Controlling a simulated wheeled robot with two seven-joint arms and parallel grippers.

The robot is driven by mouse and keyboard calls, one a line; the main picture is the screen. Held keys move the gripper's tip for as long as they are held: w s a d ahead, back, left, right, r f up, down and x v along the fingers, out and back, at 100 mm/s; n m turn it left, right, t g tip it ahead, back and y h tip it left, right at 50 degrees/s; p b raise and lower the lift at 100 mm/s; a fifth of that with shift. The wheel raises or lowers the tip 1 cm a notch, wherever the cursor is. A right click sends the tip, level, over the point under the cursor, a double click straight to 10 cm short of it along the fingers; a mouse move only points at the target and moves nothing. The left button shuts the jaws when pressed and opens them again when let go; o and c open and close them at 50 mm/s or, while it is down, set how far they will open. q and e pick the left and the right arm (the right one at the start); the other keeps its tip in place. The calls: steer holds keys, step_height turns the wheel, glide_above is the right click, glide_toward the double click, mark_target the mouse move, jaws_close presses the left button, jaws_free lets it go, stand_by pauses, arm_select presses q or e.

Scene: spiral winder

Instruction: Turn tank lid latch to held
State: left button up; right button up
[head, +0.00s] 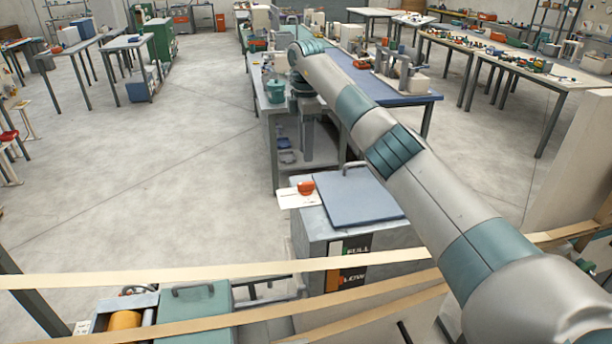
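The tank (325,240) is a grey cabinet with a FULL/LOW gauge on its front. An orange-red latch knob (306,187) sits on a white plate (290,198) at the lid's left edge. My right arm passes from the lower right over the tank's right side. My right gripper (303,106) hangs down beyond the tank, by the workbench, apart from the latch. It is small and dark, and its fingers are unclear. My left gripper is out of view.
A workbench (405,98) carrying tools and a teal pot (275,91) stands behind the tank. Pale strips (190,272) cross the foreground above a teal-lidded unit (205,315). The floor (150,180) left of the tank is clear.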

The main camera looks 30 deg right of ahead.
mark_target(306, 183)
step_height(306, 183, down, 9)
steer(key=p, duration=0.4)
steer(key=shift+f, duration=0.85)
jaws_close()
